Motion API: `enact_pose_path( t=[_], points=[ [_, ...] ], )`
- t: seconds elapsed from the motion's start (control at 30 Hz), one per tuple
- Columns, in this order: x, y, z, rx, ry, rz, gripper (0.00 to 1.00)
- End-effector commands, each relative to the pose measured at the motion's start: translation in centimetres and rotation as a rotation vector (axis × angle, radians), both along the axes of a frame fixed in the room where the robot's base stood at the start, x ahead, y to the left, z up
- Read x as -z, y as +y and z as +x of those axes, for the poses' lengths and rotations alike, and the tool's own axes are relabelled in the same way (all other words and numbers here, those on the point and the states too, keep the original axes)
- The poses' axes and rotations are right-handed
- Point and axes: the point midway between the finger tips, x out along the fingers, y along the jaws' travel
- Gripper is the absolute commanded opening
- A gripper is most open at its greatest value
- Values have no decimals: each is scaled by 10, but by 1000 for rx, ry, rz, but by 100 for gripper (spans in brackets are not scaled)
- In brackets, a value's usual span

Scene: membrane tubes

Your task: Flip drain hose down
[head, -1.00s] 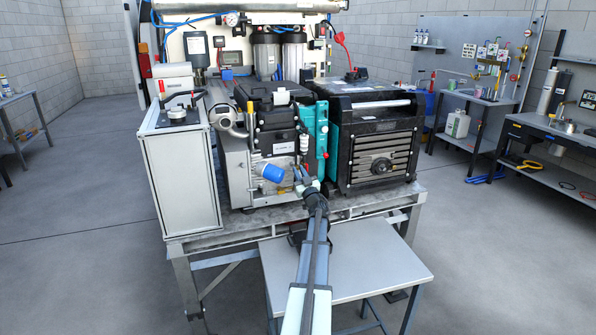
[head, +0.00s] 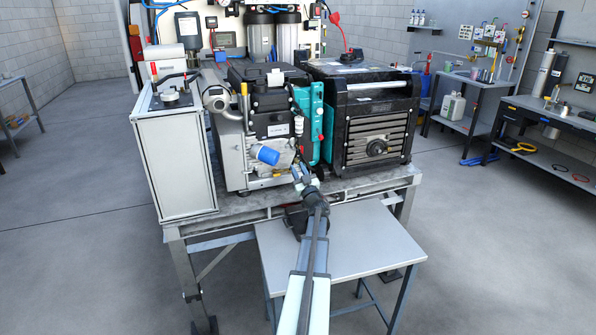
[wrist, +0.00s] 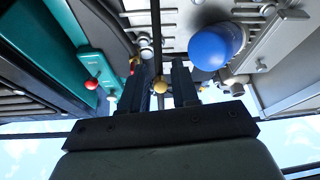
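My gripper (head: 297,172) is low at the front of the engine unit (head: 268,125), just right of and below its blue filter (head: 267,155). In the wrist view my gripper (wrist: 159,82) shows two dark fingers spread apart. A small yellow round knob or end piece (wrist: 160,84) appears in the gap between them; I cannot tell whether it is touched or lies beyond the tips. The blue filter (wrist: 212,46) is beside the fingers in the wrist view. I cannot clearly make out the drain hose; the fingers and small fittings hide that area.
A teal panel (wrist: 95,65) with a red knob (wrist: 92,84) lies to one side of the fingers. A black boxed unit (head: 375,125) stands right of the engine, and a grey cabinet (head: 180,165) left. A bare low table (head: 350,240) lies under my arm.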

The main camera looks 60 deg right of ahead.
Motion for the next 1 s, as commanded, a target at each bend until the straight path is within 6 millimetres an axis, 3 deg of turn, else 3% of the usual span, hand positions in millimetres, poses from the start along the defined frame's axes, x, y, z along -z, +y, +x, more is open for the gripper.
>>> enact_pose_path(
  t=[0.37, 0.8, 1.0],
  points=[
    [2, 4, -5, 0, -2, 0, 29],
    [23, 40, -44, 1, 0, 0, 29],
    [28, 46, -53, 0, -1, -1, 29]
  ],
)
